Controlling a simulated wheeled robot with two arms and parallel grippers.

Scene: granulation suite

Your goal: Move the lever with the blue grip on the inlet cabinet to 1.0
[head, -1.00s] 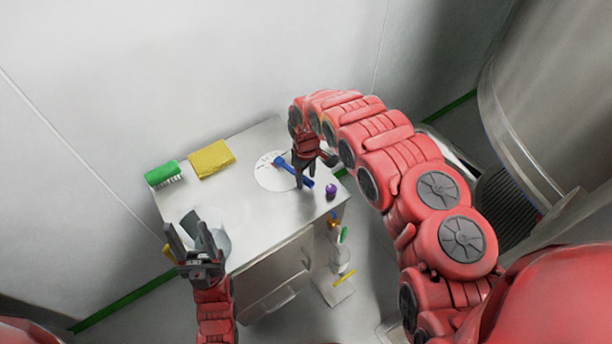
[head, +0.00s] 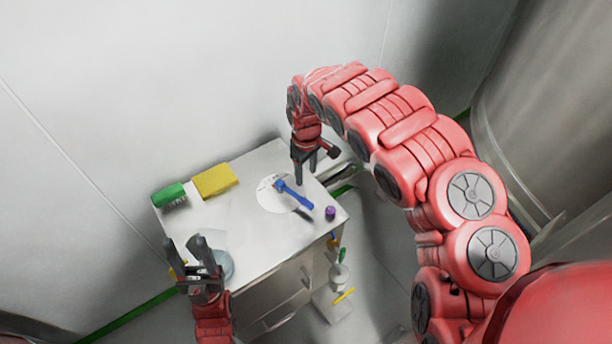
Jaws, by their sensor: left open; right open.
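The lever with the blue grip (head: 295,194) lies over a white round dial plate (head: 270,202) on top of the inlet cabinet (head: 235,225). Its grip points to the lower right, and the dial's marks are too small to read. My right gripper (head: 306,180) is open and empty, pointing down just above and right of the lever in the picture, apart from it as far as I can tell. My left gripper (head: 197,245) is open and empty near the cabinet's front left corner, partly in front of a clear round container (head: 223,264).
A green brush (head: 169,195) and a yellow sponge (head: 215,181) lie at the cabinet's back left. A purple knob (head: 330,212) stands near the right edge. Several small coloured items hang or stand beside the cabinet's right side. A large metal vessel (head: 550,120) is at right.

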